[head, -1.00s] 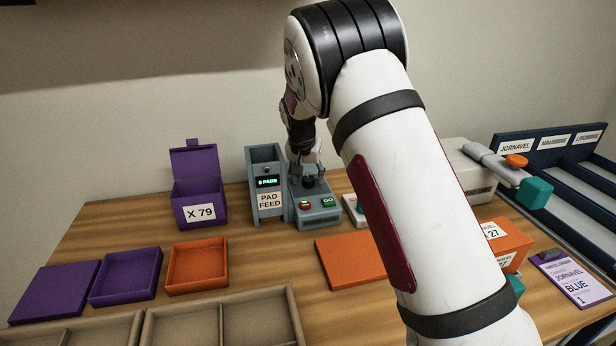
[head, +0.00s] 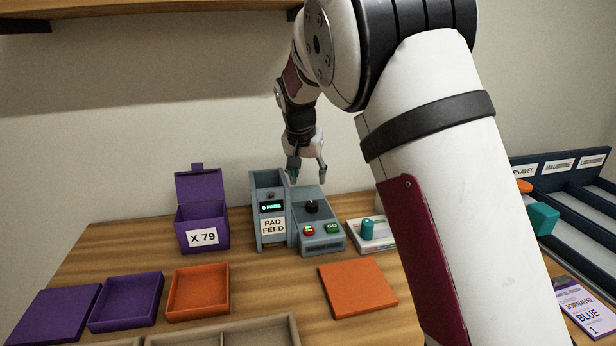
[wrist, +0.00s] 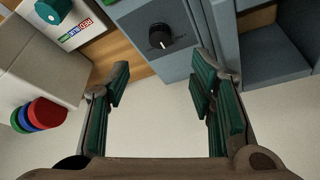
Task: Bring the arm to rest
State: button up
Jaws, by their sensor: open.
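My gripper (head: 307,168) hangs above the grey pad feed machine (head: 273,229) in the head view, fingers pointing down. It is apart from the machine. In the wrist view my gripper (wrist: 160,95) has its green-padded fingers spread wide with nothing between them. The machine's black knob (wrist: 160,36) shows beyond the fingers. My white arm crosses the right half of the head view and hides part of the table behind it.
A purple box (head: 203,212) marked X 79 stands left of the machine with its lid up. Purple (head: 126,322) and orange trays (head: 197,312) lie in front. An orange lid (head: 357,289) lies nearer. A small white device with a teal knob (head: 367,229) stands right. A dark rack (head: 560,180) is at far right.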

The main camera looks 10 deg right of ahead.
jog(key=s+d+r+n+y+p, duration=0.1)
jog(key=s+d+r+p, duration=0.1)
jog(key=s+r, duration=0.7)
jog(key=s+d+r+n+y+p, duration=0.1)
jog(key=s+r+p, duration=0.3)
jog(key=s, duration=0.9)
jog(key=s+r+n+p, duration=0.1)
jog(key=s+n+p, duration=0.2)
jog(key=s, duration=2.3)
jog(key=shift+s+r+n, duration=0.15)
jog(key=shift+r+n, duration=0.15)
jog(key=shift+r, duration=0.1)
